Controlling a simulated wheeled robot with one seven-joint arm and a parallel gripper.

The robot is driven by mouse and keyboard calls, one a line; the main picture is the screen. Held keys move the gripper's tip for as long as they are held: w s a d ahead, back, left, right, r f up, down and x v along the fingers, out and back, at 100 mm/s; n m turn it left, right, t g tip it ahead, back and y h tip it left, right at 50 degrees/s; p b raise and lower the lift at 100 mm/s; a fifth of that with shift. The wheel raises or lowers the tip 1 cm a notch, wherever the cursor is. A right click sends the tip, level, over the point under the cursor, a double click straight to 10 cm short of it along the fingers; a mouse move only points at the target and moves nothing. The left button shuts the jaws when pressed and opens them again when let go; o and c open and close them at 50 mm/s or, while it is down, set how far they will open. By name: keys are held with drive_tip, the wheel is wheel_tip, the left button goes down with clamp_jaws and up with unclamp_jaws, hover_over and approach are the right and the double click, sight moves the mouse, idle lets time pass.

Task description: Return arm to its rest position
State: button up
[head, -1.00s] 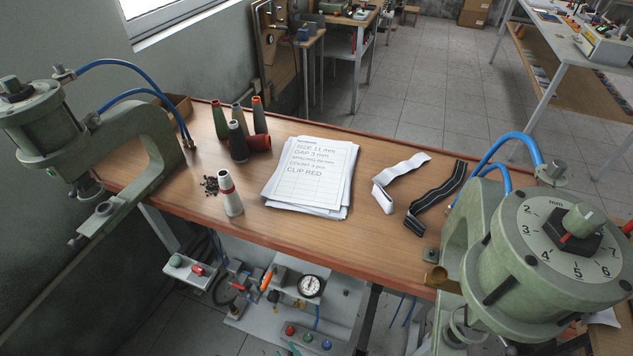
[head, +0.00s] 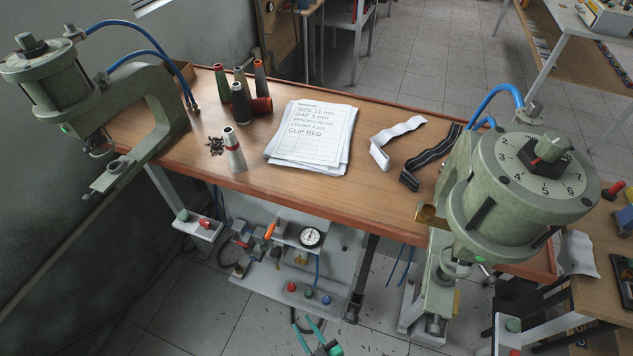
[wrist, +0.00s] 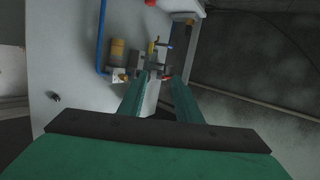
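My gripper (head: 308,332) shows at the bottom edge of the head view, below and in front of the bench, with most of my arm out of the picture. In the wrist view its two teal fingers (wrist: 160,84) stand apart with a gap between them, and I see nothing held. The fingers point toward the pneumatic fittings (wrist: 140,68) under the bench. The distance from the fingers to those fittings is hard to tell.
The wooden bench (head: 330,202) carries a left press (head: 65,85), a right press with a numbered dial (head: 530,185), thread cones, a paper stack (head: 310,150) and straps. Below it hang a gauge (head: 310,237) and a button panel (head: 308,296). Floor (head: 200,310) is clear at lower left.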

drive_tip(key=s+d+r+m+t+h, duration=0.1)
drive_tip(key=s+d+r+h, duration=0.15)
drive_tip(key=s+r, duration=0.35)
drive_tip(key=s+d+r+m+h, duration=0.1)
drive_tip(key=s+d+r, duration=0.3)
drive_tip(key=r, duration=0.3)
drive_tip(key=s+a+r+m+h, duration=0.1)
drive_tip(key=s+r, duration=0.3)
drive_tip(key=r, duration=0.8)
drive_tip(key=s+a+r+m+t+h, duration=0.1)
drive_tip(key=s+r+m+h, duration=0.2)
drive_tip(key=r, duration=0.9)
drive_tip(key=shift+s+a+r+m+h, duration=0.15)
drive_tip(key=shift+s+r+m+h, duration=0.05)
drive_tip(key=shift+s+m+h, duration=0.25)
